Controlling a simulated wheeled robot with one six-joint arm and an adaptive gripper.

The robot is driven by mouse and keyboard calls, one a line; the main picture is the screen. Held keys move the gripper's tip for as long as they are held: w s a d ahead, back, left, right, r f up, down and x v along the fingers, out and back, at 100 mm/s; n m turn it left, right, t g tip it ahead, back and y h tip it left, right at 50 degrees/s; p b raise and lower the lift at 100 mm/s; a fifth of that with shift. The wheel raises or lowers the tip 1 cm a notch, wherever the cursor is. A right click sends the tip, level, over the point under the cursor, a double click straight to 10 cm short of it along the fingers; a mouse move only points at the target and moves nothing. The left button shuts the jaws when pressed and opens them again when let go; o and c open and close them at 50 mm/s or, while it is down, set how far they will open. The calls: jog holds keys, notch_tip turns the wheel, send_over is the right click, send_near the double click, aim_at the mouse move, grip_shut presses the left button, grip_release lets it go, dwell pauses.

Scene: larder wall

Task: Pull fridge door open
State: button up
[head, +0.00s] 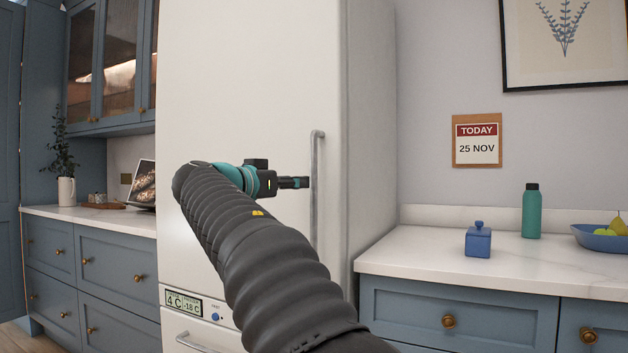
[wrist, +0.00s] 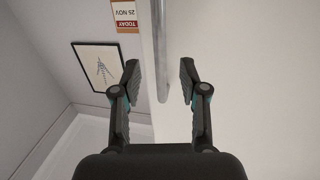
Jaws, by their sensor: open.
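The white fridge door (head: 240,80) fills the middle of the head view and looks shut. Its long vertical grey handle (head: 318,200) is near the door's right edge. My gripper (head: 306,182) is at the handle's upper part in the head view. In the wrist view my gripper (wrist: 160,82) is open, with one finger on each side of the handle (wrist: 161,60). Gaps show between the handle and both fingers. My arm hides part of the door and the lower handle.
A lower drawer with its own handle (head: 192,343) is below the door. The right counter (head: 480,260) holds a blue jar (head: 478,240), a green bottle (head: 531,212) and a fruit bowl (head: 600,237). The left counter (head: 90,217) holds a vase (head: 66,190).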

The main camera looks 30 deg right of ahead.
aim_at(311, 181)
jog(key=p+x, duration=0.1)
jog(key=x, duration=0.7)
grip_shut()
